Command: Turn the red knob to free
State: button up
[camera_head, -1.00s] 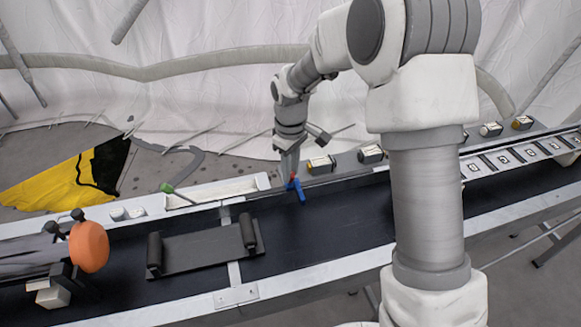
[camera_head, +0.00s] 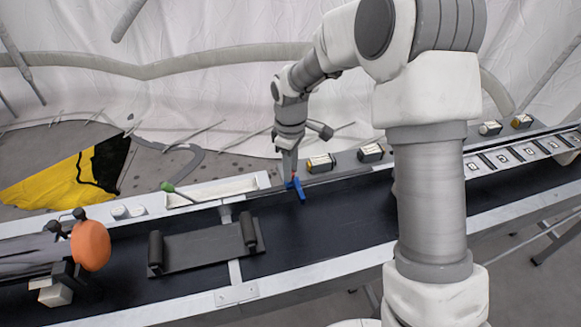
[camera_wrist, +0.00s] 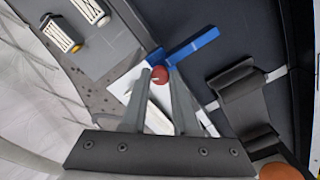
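The red knob (camera_wrist: 160,76) is small and round and sits between my fingertips in the wrist view. A long blue bar (camera_wrist: 193,46) extends from beside the knob toward the upper right. The blue piece also shows in the head view (camera_head: 298,190), at the back edge of the conveyor below my gripper (camera_head: 291,175). My gripper (camera_wrist: 160,70) points down, with its two grey fingers drawn in close on either side of the knob, which fills the gap. The knob's underside and mount are hidden.
The dark conveyor belt (camera_head: 345,205) runs in front. A dark plate with rollers (camera_head: 195,252) lies on it. A green-tipped lever (camera_head: 170,188) is left, and an orange disc (camera_head: 91,245) further left. Yellow-and-white blocks (camera_head: 320,161) stand behind.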

jog(key=o, duration=0.4)
jog(key=shift+o, duration=0.2)
notch_tip(320, 180, up, 18)
jog(key=p, duration=0.1)
jog(key=shift+f, duration=0.25)
